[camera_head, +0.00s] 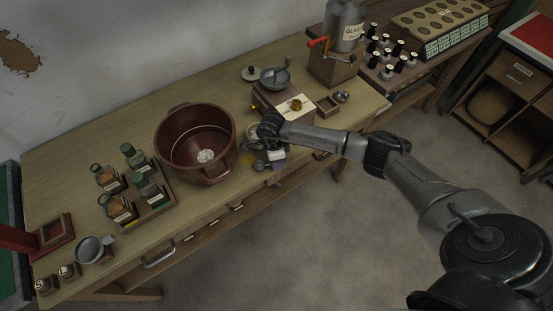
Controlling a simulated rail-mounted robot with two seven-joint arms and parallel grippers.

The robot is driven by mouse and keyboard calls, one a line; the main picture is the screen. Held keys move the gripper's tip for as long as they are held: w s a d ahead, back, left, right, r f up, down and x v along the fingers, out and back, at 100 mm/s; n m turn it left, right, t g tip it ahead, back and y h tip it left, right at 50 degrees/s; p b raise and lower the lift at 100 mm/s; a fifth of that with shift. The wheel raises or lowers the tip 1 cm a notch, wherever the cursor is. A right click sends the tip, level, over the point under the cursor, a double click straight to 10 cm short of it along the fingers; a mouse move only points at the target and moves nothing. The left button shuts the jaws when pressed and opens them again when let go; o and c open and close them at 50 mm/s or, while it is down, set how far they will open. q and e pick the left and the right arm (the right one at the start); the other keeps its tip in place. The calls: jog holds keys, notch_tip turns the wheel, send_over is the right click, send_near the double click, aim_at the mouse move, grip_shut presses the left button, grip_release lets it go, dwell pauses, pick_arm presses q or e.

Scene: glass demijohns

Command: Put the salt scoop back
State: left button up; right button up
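My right arm reaches in from the right, and its gripper (266,130) is over the bench beside the big brown pot. Its fingers are dark and small here, and I cannot tell whether they are open or hold anything. A small labelled white jar (276,154) and a few small grey pieces (259,165) are just below the gripper, partly hidden by it. A small yellow piece (254,106) shows just above the gripper. I cannot pick out the salt scoop with certainty. My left gripper is not in view.
The brown pot (175,139) is left of the gripper, with a pale round piece inside. A white-topped box (286,101) with a brass piece and a grey bowl (275,80) are behind the gripper. Bottles in a tray (156,209) stand left. The bench's back left is clear.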

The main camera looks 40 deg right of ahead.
jog(key=shift+o, duration=0.5)
jog(key=shift+r, duration=0.1)
jog(key=shift+r, duration=0.2)
notch_tip(320, 180, up, 12)
jog(key=w+p, duration=0.1)
jog(key=shift+w+f, duration=0.2)
jog(key=shift+w, duration=0.15)
